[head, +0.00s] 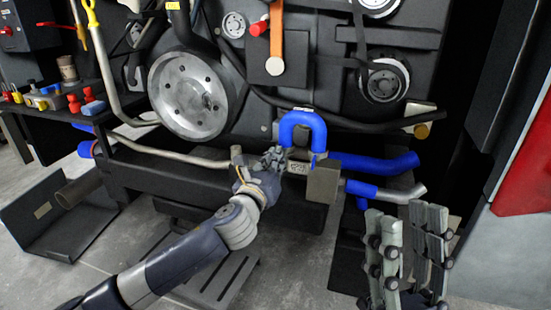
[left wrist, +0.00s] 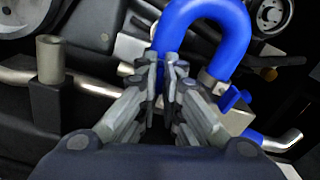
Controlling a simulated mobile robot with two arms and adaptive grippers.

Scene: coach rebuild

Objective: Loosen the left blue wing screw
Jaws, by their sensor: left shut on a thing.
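The blue U-shaped hose (head: 303,118) stands on the engine front, its two ends pointing down. My left gripper (head: 276,155) is at its left end, fingers closed together around the place of the left blue wing screw. The fingers hide that screw in both views. The right blue wing screw (left wrist: 234,98) shows at the hose's other end, apart from the gripper. My right gripper (head: 402,212) is empty at lower right, its fingers apart.
A metal block (head: 323,182) stands below the hose's right end. Blue pipe ends (head: 385,163) stick out to the right. A large metal pulley (head: 188,95) is at upper left. A shelf with small coloured parts (head: 75,100) is at far left.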

